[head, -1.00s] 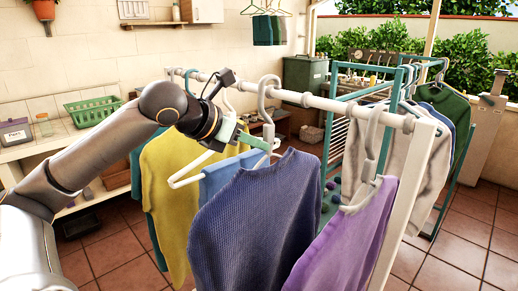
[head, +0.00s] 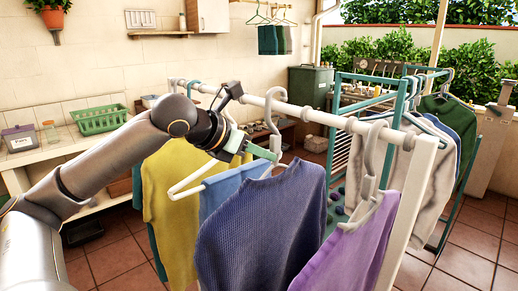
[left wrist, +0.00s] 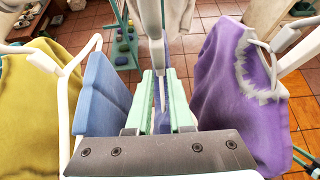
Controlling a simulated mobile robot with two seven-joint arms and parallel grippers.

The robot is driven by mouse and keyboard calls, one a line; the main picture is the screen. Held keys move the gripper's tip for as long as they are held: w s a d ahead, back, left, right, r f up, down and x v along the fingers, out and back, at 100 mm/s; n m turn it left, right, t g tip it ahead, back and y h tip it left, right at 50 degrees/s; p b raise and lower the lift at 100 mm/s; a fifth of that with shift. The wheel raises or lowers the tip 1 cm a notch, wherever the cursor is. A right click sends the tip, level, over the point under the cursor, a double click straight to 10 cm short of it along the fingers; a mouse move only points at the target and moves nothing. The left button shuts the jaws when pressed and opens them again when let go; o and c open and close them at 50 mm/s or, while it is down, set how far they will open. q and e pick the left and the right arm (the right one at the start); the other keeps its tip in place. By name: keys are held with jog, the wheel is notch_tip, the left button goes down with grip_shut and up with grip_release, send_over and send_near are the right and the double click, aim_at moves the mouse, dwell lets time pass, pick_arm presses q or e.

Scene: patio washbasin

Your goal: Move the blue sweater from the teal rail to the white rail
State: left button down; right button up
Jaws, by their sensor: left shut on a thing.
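The blue sweater (head: 262,230) is a dark blue knit on a white hanger (head: 276,104). It hangs at the white rail (head: 330,120), between a light blue garment (head: 226,185) and a purple one (head: 345,250). The hanger's hook appears to loop over the rail; I cannot tell if it bears the weight. My left gripper (head: 270,153) is shut on the hanger below its hook. In the left wrist view, the pale green fingers (left wrist: 160,100) close around the white hanger stem (left wrist: 153,40); most of the sweater is hidden. The teal rail (head: 395,105) stands behind. My right gripper is out of view.
A yellow garment (head: 170,200) hangs left of the light blue one. Beige (head: 405,175) and green (head: 448,115) garments hang at the back right. A shelf with a green basket (head: 100,119) stands at the left. Tiled floor (head: 115,265) is open at the lower left.

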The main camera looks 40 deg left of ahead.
aim_at(271, 146)
pick_arm(q)
jog(key=shift+w+r+p, duration=0.25)
jog(key=shift+w+p, duration=0.45)
jog(key=shift+p, duration=0.4)
jog(key=shift+w+f, duration=0.1)
jog(key=shift+w, duration=0.4)
jog(key=shift+w+d, duration=0.15)
jog(key=shift+w, duration=0.5)
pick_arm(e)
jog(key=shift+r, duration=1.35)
pick_arm(q)
jog(key=shift+f, duration=0.3)
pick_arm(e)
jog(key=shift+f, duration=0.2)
pick_arm(q)
jog(key=shift+f+b, duration=1.05)
jog(key=shift+f, duration=0.05)
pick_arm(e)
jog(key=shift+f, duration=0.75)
